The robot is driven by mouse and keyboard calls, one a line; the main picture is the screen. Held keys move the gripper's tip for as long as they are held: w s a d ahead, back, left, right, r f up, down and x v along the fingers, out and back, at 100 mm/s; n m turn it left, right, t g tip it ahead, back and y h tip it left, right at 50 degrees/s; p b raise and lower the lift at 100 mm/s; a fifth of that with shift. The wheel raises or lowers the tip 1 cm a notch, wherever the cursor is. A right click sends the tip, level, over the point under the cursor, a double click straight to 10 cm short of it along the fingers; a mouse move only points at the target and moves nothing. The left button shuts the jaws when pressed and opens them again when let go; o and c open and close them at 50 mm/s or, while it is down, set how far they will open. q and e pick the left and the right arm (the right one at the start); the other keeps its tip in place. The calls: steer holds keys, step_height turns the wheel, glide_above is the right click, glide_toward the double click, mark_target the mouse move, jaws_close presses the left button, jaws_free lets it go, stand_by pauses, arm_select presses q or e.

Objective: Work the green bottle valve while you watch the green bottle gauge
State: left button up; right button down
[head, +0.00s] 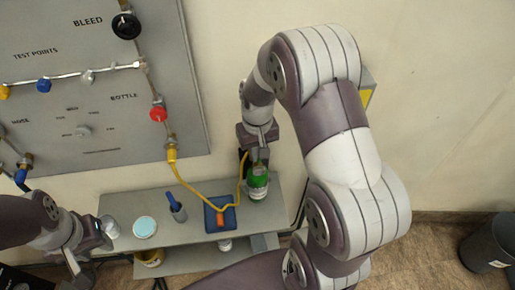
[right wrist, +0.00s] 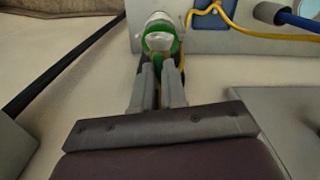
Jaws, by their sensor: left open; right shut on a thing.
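The green bottle (head: 258,186) stands upright at the right end of the grey shelf. My right gripper (head: 259,155) comes down from above and is shut at its top, where the valve is; fingers and wrist hide the valve in the head view. In the right wrist view, the two fingers (right wrist: 160,82) close in at the green part of the bottle (right wrist: 162,43). The bottle gauge cannot be made out in either view. My left gripper (head: 92,246) is open at the shelf's left end, beside a small grey cylinder (head: 110,226).
The grey shelf (head: 190,238) holds a blue tray (head: 232,216) with an orange item, a blue-handled tool in a cup (head: 177,206) and a pale blue disc (head: 145,227). A yellow hose (head: 190,193) runs from the panel (head: 70,100) towards the bottle. A dark bin (head: 492,245) stands at right.

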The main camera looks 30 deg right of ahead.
steer(key=shift+m, duration=1.1)
steer(key=c, duration=1.2)
jaws_free()
steer(key=shift+r, duration=0.1)
step_height(320, 180, up, 12)
steer(key=shift+r, duration=0.25)
